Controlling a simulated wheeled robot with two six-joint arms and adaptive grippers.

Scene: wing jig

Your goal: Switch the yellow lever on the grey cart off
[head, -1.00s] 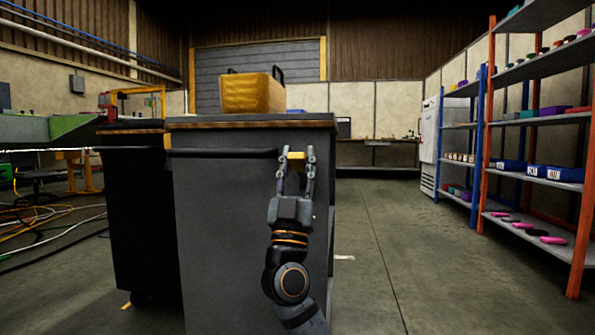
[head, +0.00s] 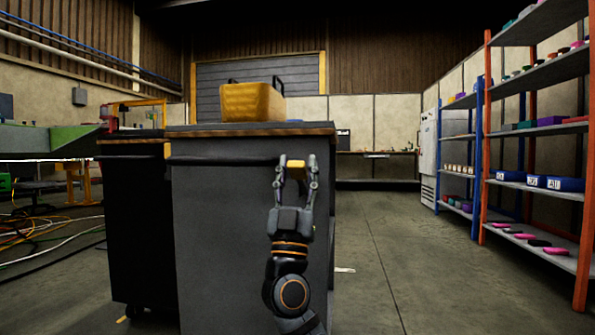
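The grey cart (head: 225,235) stands in front of me, with a dark handle bar across the upper part of its near face. The small yellow lever (head: 296,166) shows at the right end of that bar. My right gripper (head: 296,161) points upward in front of the cart. Its two fingers are apart, one on each side of the lever, and gaps seem to show between them and the lever. I cannot tell whether either finger touches it. The lower part of the lever is partly hidden by the gripper. My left gripper is not in view.
A yellow bin (head: 252,103) stands on the cart's top. A black cart (head: 140,225) stands close on the left, with cables (head: 40,235) on the floor beyond. Shelves (head: 535,130) line the right side.

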